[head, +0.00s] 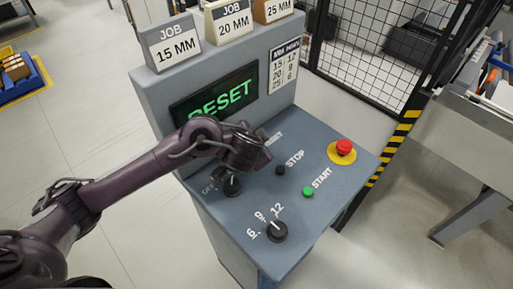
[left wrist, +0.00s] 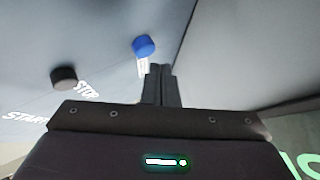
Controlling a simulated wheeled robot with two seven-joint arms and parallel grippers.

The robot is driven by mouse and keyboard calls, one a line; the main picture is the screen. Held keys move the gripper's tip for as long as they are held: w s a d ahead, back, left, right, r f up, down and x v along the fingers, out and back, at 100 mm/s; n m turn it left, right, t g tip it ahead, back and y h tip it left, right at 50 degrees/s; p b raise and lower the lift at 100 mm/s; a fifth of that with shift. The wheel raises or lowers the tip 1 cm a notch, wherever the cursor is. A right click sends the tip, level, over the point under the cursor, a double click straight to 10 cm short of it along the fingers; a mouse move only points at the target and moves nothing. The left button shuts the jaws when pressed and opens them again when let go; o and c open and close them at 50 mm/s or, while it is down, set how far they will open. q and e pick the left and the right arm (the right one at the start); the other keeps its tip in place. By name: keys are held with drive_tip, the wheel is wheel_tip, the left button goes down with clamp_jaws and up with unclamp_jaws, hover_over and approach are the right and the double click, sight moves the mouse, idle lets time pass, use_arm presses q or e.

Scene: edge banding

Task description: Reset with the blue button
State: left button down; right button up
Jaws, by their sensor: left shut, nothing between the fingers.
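The blue button (left wrist: 144,46) shows in the left wrist view, just beyond and slightly left of my left gripper's fingertips. In the head view it is hidden behind my left gripper (head: 260,162), which is over the panel beside the partly covered "RESET" label. In the left wrist view my left gripper (left wrist: 160,72) is shut and empty. I cannot tell whether the tips touch the button. The console screen (head: 214,99) reads "RESET" in green, partly covered by my arm. My right gripper is in neither view.
The grey console (head: 328,218) carries a black stop button (head: 280,170), a green start button (head: 308,191), a red emergency button (head: 344,147) on yellow and black knobs (head: 277,232). Job cards (head: 172,46) stand on top. A mesh fence (head: 380,45) is behind.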

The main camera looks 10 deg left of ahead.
use_arm(q)
drive_tip(key=shift+f, duration=0.15)
idle(0.7)
drive_tip(key=shift+f+b, duration=0.3)
drive_tip(key=shift+b, duration=0.05)
drive_tip(key=shift+f+b, duration=0.45)
drive_tip(key=shift+f, duration=0.05)
idle(0.6)
drive_tip(key=shift+r, duration=0.1)
drive_tip(key=shift+r+p, duration=0.8)
drive_tip(key=shift+p, duration=0.15)
wheel_tip(320, 180, up, 5)
drive_tip(key=p, duration=0.5)
drive_tip(key=shift+r, duration=0.1)
